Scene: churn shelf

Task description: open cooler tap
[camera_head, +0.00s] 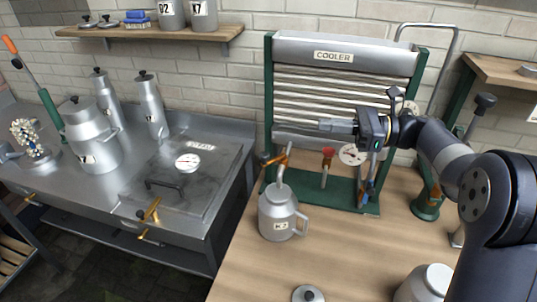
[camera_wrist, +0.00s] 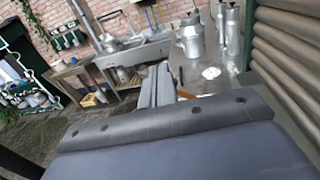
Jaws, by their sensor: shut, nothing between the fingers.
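The cooler (camera_head: 345,48), a ribbed metal unit in a green frame, stands on the wooden counter. A brass tap with an orange-brown handle (camera_head: 268,161) sits at its lower left, above a grey can with a handle (camera_head: 278,216). A red-topped valve (camera_head: 328,153) stands at its lower middle. My gripper (camera_head: 323,125) is shut and empty in front of the cooler's lower slats, pointing left, above and right of the brass tap. Its closed fingers also show in the wrist view (camera_wrist: 158,84). A small orange-brown piece (camera_wrist: 181,77) shows just past them, partly hidden; I cannot tell if it is the tap.
A round gauge (camera_head: 352,154) is below my wrist. A steel vat with a lid (camera_head: 187,170) and several metal cans stand left, across a gap from the counter. A lid (camera_head: 308,294) and a pale can (camera_head: 424,285) are at the counter's front.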

